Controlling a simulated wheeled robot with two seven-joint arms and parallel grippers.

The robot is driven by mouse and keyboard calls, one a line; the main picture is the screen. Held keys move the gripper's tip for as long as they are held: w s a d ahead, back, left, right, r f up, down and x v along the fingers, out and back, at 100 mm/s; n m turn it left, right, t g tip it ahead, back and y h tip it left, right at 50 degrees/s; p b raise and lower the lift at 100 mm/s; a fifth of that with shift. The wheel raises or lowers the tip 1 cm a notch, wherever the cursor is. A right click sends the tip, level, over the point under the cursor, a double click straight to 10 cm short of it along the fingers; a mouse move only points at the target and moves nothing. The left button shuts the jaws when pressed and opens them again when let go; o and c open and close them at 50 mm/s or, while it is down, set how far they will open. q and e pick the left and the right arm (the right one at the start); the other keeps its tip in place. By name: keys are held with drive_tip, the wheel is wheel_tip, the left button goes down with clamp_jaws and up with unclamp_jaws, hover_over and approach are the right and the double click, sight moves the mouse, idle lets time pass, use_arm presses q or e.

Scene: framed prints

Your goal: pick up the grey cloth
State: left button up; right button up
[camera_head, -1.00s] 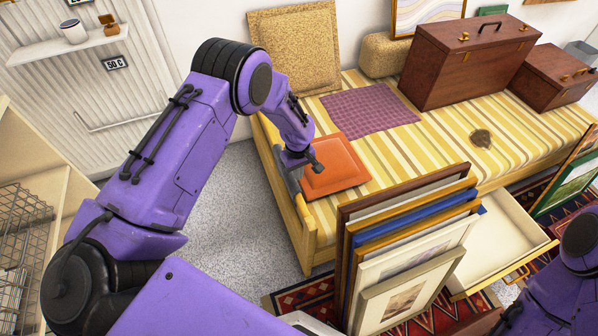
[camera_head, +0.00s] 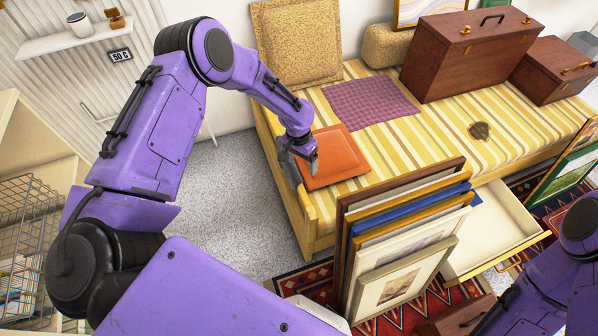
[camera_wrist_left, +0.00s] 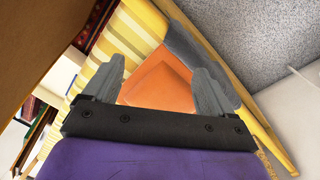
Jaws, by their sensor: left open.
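The grey cloth (camera_wrist_left: 198,58) hangs over the wooden side rail of the daybed, beside an orange square pad (camera_wrist_left: 160,85), in the left wrist view. In the head view the cloth (camera_head: 291,173) shows as a small strip left of the orange pad (camera_head: 333,158), partly hidden by my gripper. My left gripper (camera_head: 300,160) is above the cloth and the pad's left edge. In the left wrist view its two grey fingers (camera_wrist_left: 160,68) are spread with nothing between them, the right finger overlapping the cloth in the picture. My right gripper is out of view.
Several framed prints (camera_head: 400,270) stand in a rack in front of the daybed, near an open drawer (camera_head: 495,235). Brown cases (camera_head: 465,65) and a purple mat (camera_head: 368,101) are on the striped daybed. Grey floor (camera_head: 235,200) is free at its left.

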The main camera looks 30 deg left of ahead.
sight(299, 179)
use_arm(q)
drive_tip(key=f+m+b, duration=0.2)
drive_tip(key=m, duration=0.6)
drive_tip(key=f+m+b, duration=0.3)
drive_tip(key=m, duration=0.5)
drive_tip(key=a+f+m+y+b, duration=0.1)
drive_tip(key=f+m+b, duration=0.1)
drive_tip(key=m, duration=0.5)
drive_tip(key=shift+w+f+m+b, duration=0.3)
drive_tip(key=shift+w+f+m, duration=0.1)
drive_tip(key=shift+f, duration=0.35)
drive_tip(key=shift+s, duration=0.1)
drive_tip(key=shift+f+b, duration=1.25)
drive_tip(key=shift+f, duration=0.25)
